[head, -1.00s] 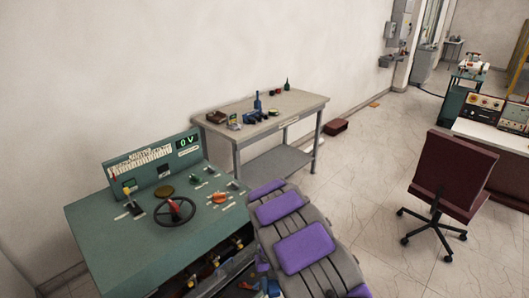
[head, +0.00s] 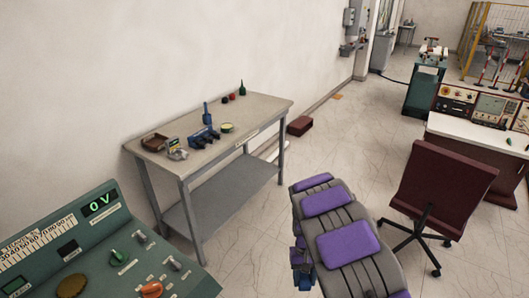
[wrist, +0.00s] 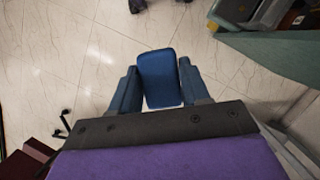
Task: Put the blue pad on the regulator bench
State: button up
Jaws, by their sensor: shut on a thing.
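The blue pad (wrist: 160,78) is a flat rounded block, held between the blue fingers of my gripper (wrist: 160,92) in the wrist view, above the tiled floor. In the head view my gripper is mostly hidden beside my grey and purple body; only blue parts (head: 301,270) show. A grey metal bench (head: 262,108) with a lower shelf stands ahead left against the wall. Its front label is too small to read. A green console (head: 118,275) with a "0 V" display is at the lower left. I cannot tell from lettering which is the regulator bench.
Small tools and boxes (head: 207,135) sit on the grey bench's left and middle; its right end is clear. A dark red box (head: 300,125) lies on the floor beyond it. A maroon chair (head: 440,185) stands at right. Tiled floor between is free.

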aim_at(250, 109)
jog(key=i, duration=1.8)
jog(key=i+l+u, duration=0.1)
jog(key=i, duration=0.5)
jog(key=i+l+u, duration=0.1)
jog(key=i, duration=0.55)
jog(key=i+l+u, duration=0.1)
jog(key=i, duration=0.5)
jog(key=i+l, duration=0.15)
jog(key=i, duration=0.7)
